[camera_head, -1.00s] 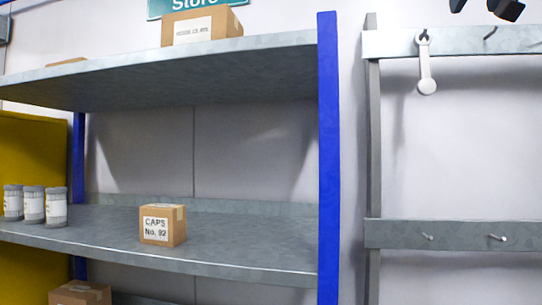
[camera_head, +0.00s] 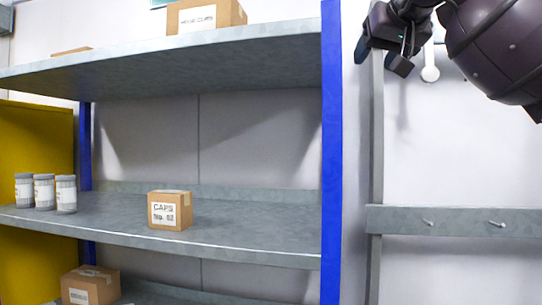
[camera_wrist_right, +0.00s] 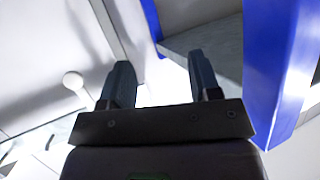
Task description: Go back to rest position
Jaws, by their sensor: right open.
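My right gripper (camera_head: 382,58) is at the top right of the head view, in front of the wall rack and just right of the blue shelf post. In the right wrist view its two fingers (camera_wrist_right: 160,85) are spread apart with nothing between them. The blue post (camera_wrist_right: 280,75) stands to the right of the fingers there. My left gripper is in neither view.
A grey shelf unit with a blue post (camera_head: 331,150) fills the left and middle. It holds a carton (camera_head: 170,210), several jars (camera_head: 45,192) and other boxes. A peg rack (camera_head: 460,220) is on the wall at right, with a white hanging tool (camera_head: 430,70) partly hidden behind my arm.

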